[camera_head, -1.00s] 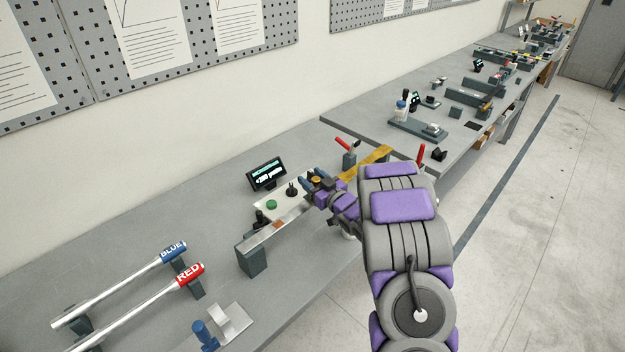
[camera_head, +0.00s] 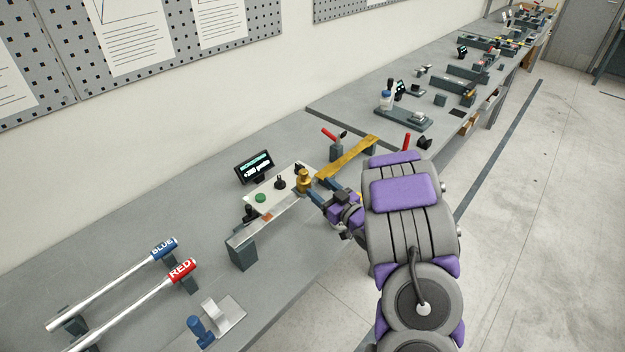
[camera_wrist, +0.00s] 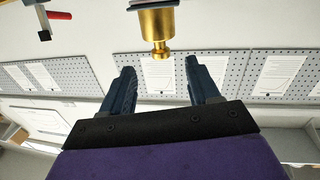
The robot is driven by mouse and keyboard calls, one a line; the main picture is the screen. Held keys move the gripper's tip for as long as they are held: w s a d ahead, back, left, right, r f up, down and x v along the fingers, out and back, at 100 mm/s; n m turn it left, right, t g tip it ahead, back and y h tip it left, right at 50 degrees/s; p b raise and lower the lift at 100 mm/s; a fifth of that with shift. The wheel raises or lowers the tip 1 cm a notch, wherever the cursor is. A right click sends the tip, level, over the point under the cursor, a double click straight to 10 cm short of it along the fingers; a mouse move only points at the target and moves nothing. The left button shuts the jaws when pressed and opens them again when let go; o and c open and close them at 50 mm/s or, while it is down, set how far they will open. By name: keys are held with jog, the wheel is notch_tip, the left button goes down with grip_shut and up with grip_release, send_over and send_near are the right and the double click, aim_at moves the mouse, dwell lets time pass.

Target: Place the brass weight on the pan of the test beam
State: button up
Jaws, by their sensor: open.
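The brass weight (camera_head: 304,181) stands upright at the near end of a long golden strip (camera_head: 348,158), likely the test beam. In the wrist view the weight (camera_wrist: 157,25) appears inverted, its knob toward my gripper, with a thin dark plate, perhaps the pan, against its base. The pan is not clear in the head view. My gripper (camera_head: 325,195) is open and empty, just right of and below the weight, apart from it. In the wrist view its two dark blue fingers (camera_wrist: 160,75) are spread with clear space between them, and the weight is beyond their tips.
A white panel (camera_head: 283,193) with a green button and black knob lies left of the weight, with a small display (camera_head: 254,166) behind. Red-handled clamps (camera_head: 330,136) stand near the strip. BLUE (camera_head: 120,280) and RED (camera_head: 140,303) bars lie at the front left.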

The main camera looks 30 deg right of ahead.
jog(key=s+a+r+m+g+h, duration=0.1)
jog(key=s+r+m+g+h, duration=0.2)
jog(key=s+r+g+h, duration=0.6)
jog(key=s+a+g+y, duration=0.2)
jog(key=s+a+g, duration=0.1)
jog(key=s+a, duration=0.4)
jog(key=s+a+r+g+y, duration=0.1)
jog(key=s+a+g, duration=0.3)
jog(key=s, duration=1)
jog(key=s+a+r+g+y, duration=0.1)
jog(key=s+a+g+y, duration=0.1)
jog(key=s+a, duration=0.7)
jog(key=shift+s+a+g+y, duration=0.3)
jog(key=shift+s+a+g, duration=0.1)
jog(key=shift+s+g, duration=0.4)
